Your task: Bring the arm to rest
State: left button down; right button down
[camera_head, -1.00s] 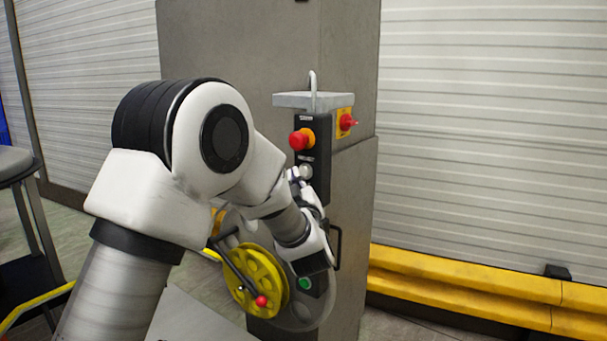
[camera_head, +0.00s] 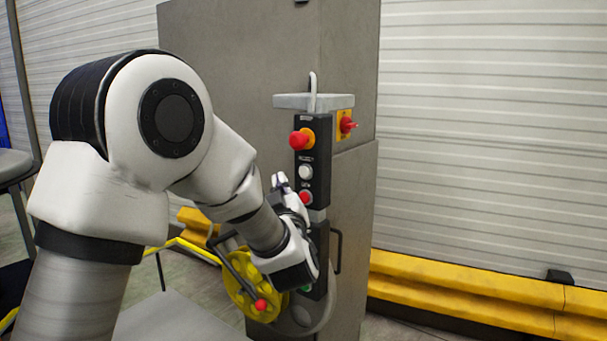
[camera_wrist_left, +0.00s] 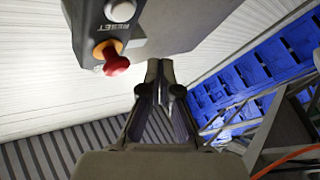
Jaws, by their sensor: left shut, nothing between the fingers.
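My left gripper (camera_head: 281,183) is just to the left of the black control panel (camera_head: 313,165) on the grey machine cabinet. Its fingers look closed, with nothing between them; in the left wrist view the closed fingers (camera_wrist_left: 160,75) stand out in front of the camera. My left arm (camera_head: 150,140) comes in from the left and fills much of the head view. The panel carries a red emergency button (camera_head: 301,139), a white button (camera_head: 305,172) and a lower red button (camera_head: 305,198). In the left wrist view the red emergency button (camera_wrist_left: 116,62) is left of the fingers. My right gripper is not seen.
The grey cabinet (camera_head: 230,60) stands behind the panel. A red and yellow switch (camera_head: 346,124) is on its side. A yellow wheel with a red knob (camera_head: 262,304) is below the wrist. A yellow barrier (camera_head: 470,290) runs along the right. Blue crates (camera_wrist_left: 262,70) show in the wrist view.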

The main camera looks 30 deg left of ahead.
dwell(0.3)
pick_arm(q)
notch_tip(320, 180, down, 28)
jog(key=d+m+g+h, duration=0.2)
jog(key=m+g+h, duration=0.1)
jog(key=m+h, duration=0.2)
jog(key=s+d+f+m+g+h, duration=0.2)
jog(key=s+f, duration=0.4)
jog(key=f, duration=0.4)
jog(key=s+d+f+m+g+h, duration=0.25)
jog(key=s+f, duration=0.35)
jog(key=f, duration=0.3)
jog(key=s+d+f+m+g+h, duration=0.1)
jog(key=s+d+f+g, duration=0.1)
jog(key=s, duration=0.5)
jog(key=s+d+f+m+g+h, duration=0.1)
jog(key=s+f+g, duration=0.3)
jog(key=s, duration=0.4)
jog(key=s+d+f+m+g+h, duration=0.1)
jog(key=s+d+f+g+h, duration=0.1)
jog(key=s, duration=0.6)
notch_tip(320, 180, down, 2)
jog(key=shift+s+d+f+g, duration=0.2)
jog(key=shift+d+g, duration=0.45)
jog(key=shift+d, duration=0.4)
jog(key=shift+w, duration=0.1)
